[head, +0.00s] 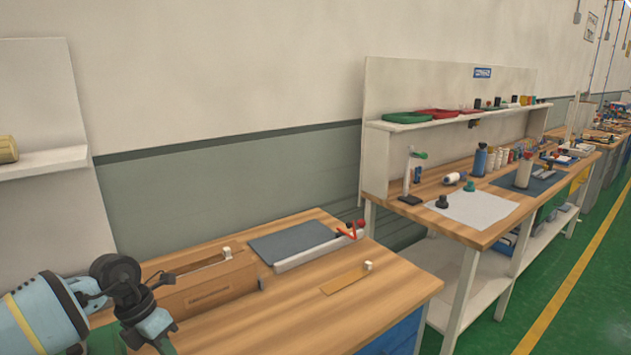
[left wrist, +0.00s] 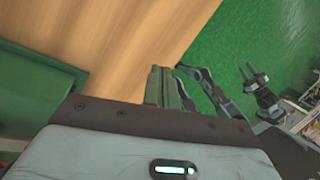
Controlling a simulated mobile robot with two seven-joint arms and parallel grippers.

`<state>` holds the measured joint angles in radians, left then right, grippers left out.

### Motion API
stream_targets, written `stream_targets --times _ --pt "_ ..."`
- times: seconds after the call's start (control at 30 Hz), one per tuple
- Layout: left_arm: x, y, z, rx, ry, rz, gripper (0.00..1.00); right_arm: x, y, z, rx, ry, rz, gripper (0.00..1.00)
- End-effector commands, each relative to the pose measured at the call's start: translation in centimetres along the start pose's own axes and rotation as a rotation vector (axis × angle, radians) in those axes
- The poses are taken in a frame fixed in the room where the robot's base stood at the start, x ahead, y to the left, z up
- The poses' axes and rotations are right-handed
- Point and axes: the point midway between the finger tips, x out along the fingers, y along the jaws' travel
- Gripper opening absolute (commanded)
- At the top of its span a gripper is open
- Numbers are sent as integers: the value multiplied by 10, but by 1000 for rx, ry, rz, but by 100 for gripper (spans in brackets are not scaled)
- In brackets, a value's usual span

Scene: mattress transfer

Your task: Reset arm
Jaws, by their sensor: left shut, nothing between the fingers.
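My left arm comes in at the lower left of the head view, its wrist (head: 117,275) beside a cardboard box (head: 210,285) on the near wooden table (head: 395,290). The fingertips are not clear there. In the left wrist view my left gripper (left wrist: 172,80) is shut and empty, with the wooden tabletop (left wrist: 110,40) behind it. A dark two-pronged part (left wrist: 258,90), which looks like my right gripper, shows small over the green floor. Its opening is too small to judge. The right arm is not in the head view.
A dark mat (head: 290,242), a long white tray (head: 318,250) and a flat wooden piece (head: 345,280) lie on the near table. A second workbench (head: 475,238) with bottles and a shelf stands to the right. Green floor (head: 590,290) is clear at the far right.

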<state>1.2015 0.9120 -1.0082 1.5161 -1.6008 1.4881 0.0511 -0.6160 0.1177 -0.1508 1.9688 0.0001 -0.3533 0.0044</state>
Motion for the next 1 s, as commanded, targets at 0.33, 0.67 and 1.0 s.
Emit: stream_targets --times 0.33,0.67,1.0 --pt "101 -166 15 -140 -239 -697 0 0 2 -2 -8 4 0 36" --pt "116 -233 17 -705 -482 -1266 0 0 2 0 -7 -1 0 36" --pt "164 -182 -34 -1631 -653 -1510 0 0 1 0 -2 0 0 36"
